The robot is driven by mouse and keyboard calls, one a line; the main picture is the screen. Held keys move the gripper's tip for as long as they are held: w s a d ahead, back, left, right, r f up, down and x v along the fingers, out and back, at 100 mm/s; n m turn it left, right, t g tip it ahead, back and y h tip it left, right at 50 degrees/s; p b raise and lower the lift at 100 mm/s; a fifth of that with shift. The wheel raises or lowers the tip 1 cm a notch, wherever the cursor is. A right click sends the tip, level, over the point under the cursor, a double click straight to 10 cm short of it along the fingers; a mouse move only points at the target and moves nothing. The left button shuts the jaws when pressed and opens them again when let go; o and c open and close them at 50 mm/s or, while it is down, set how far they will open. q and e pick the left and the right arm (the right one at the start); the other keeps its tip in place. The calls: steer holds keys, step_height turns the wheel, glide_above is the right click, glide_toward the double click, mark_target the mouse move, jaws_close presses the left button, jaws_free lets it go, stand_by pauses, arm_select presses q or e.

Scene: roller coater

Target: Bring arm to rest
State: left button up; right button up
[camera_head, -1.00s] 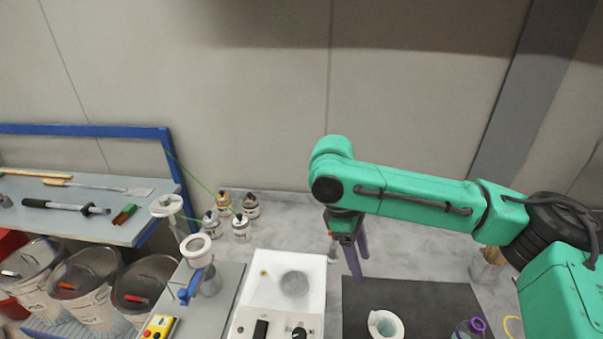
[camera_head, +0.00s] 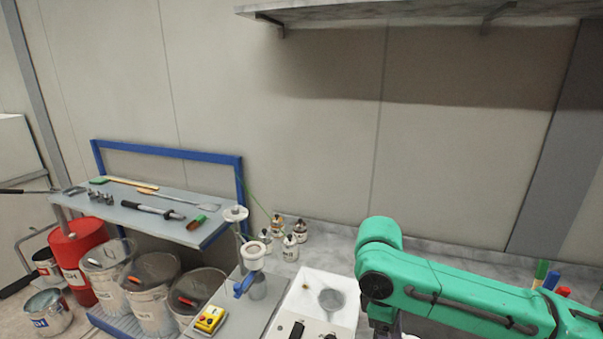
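My green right arm (camera_head: 450,290) comes in from the lower right and bends down at its elbow-like end over the bench. Its gripper is almost wholly below the bottom edge of the head view, so its fingers do not show. My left arm and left gripper are not in view.
A white device with a round pan (camera_head: 331,300) stands just left of the arm. A machine with a white cup (camera_head: 253,250) and a yellow switch box (camera_head: 209,319) is further left. Small bottles (camera_head: 290,247) stand behind. A tool shelf (camera_head: 140,208) stands over several buckets (camera_head: 153,290).

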steer(key=s+a+f+t+y, duration=0.1)
steer(key=a+f+y, duration=0.25)
steer(key=a, duration=0.35)
steer(key=s+a+f+t+y, duration=0.1)
steer(key=a+f+t+y, duration=0.1)
steer(key=a+f+y, duration=0.3)
steer(key=s+d+f+m+t+h, duration=0.1)
steer(key=s+d+f+m+h, duration=0.3)
steer(key=d, duration=0.6)
steer(key=s+d+f+m+t+h, duration=0.1)
steer(key=s+d+f+m+h, duration=0.1)
steer(key=s+d+f+m, duration=0.55)
step_height(320, 180, down, 26)
steer(key=d+n+g+b, duration=0.1)
steer(key=d+n+b, duration=0.1)
steer(key=b, duration=0.4)
arm_select(q)
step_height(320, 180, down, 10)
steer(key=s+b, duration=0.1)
steer(key=b, duration=0.3)
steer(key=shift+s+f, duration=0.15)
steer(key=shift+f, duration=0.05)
arm_select(e)
steer(key=s+d+f+g, duration=0.1)
steer(key=s+d+f, duration=0.1)
steer(key=s+f, duration=1.4)
step_height(320, 180, down, 3)
steer(key=shift+s+d+r, duration=0.1)
steer(key=shift+s+d, duration=0.1)
steer(key=shift+s, duration=0.1)
